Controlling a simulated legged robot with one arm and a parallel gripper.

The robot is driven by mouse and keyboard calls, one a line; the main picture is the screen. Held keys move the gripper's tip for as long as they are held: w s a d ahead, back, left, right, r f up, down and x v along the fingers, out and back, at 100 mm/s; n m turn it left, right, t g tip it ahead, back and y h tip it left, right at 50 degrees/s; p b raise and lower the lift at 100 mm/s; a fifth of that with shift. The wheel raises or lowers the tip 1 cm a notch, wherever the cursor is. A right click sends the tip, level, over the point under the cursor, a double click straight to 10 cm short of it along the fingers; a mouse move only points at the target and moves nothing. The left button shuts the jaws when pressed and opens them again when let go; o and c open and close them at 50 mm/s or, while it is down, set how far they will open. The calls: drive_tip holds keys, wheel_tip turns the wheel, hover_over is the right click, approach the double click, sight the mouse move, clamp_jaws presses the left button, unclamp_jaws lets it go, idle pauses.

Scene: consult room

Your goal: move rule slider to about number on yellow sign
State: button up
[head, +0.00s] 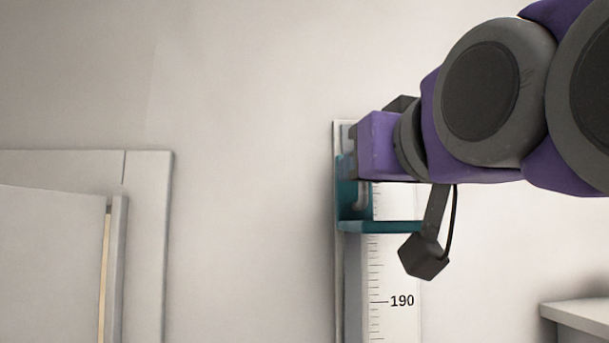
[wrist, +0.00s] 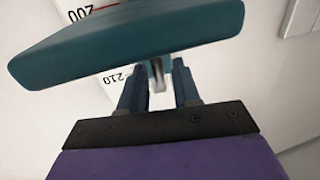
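The rule slider is a teal bracket with a flat ledge (head: 378,227) on a tall white wall rule (head: 392,322). In the head view the ledge is above the 190 mark. In the wrist view the slider's plate (wrist: 130,42) spans the foreground, with 200 and 210 on the rule showing either side of it. My gripper (head: 350,165) is at the slider's upper part. In the wrist view its two dark fingers (wrist: 160,82) stand either side of a small grey handle (wrist: 156,72). The plate hides the fingertips, so their grip is unclear. No yellow sign is in view.
A pale door frame (head: 148,240) with a door is on the left. A pale shelf or cabinet edge (head: 578,315) is at the lower right. The plain wall between the door frame and the rule is clear.

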drive_tip(key=s+d+b, duration=0.2)
drive_tip(key=s+d, duration=0.1)
drive_tip(key=s, duration=1.2)
drive_tip(key=shift+s+b, duration=0.25)
drive_tip(key=shift+b, duration=0.05)
drive_tip(key=shift+f, duration=0.1)
